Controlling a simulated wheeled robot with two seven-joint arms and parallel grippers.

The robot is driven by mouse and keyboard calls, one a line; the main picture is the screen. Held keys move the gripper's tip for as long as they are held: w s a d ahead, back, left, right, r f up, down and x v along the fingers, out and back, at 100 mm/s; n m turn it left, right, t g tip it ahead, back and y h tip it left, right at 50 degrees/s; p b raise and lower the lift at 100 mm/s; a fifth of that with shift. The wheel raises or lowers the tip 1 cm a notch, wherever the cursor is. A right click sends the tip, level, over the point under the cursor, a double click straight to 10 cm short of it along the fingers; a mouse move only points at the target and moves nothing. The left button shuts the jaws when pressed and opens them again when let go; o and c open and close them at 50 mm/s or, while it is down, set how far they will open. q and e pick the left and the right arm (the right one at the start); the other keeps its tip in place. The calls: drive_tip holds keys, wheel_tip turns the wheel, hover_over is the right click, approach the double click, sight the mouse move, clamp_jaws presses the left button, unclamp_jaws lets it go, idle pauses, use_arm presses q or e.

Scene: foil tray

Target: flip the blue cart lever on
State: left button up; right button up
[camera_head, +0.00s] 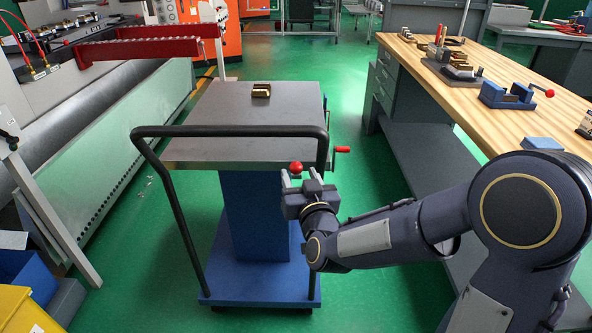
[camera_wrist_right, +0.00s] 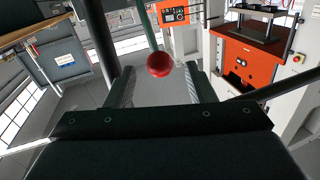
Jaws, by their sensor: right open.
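The blue cart (camera_head: 255,225) stands in the middle of the head view, with a grey top and a black push handle (camera_head: 230,131). The lever shows as a red ball knob (camera_head: 296,167) just below the handle, near its right side. My right gripper (camera_head: 300,179) is open, right at the knob in the head view. In the right wrist view the knob (camera_wrist_right: 159,64) appears centred between the open fingers (camera_wrist_right: 160,88), near their tips; I cannot tell whether they touch it. The knob's shaft is mostly hidden. My left gripper is not in view.
A small brass-coloured block (camera_head: 261,90) sits on the cart top. A red crank handle (camera_head: 342,149) sticks out at the cart's right side. A wooden workbench (camera_head: 480,95) stands on the right, a machine with a red bar (camera_head: 140,50) on the left.

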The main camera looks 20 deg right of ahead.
sight(298, 172)
drive_tip(key=shift+w, duration=2.05)
clamp_jaws()
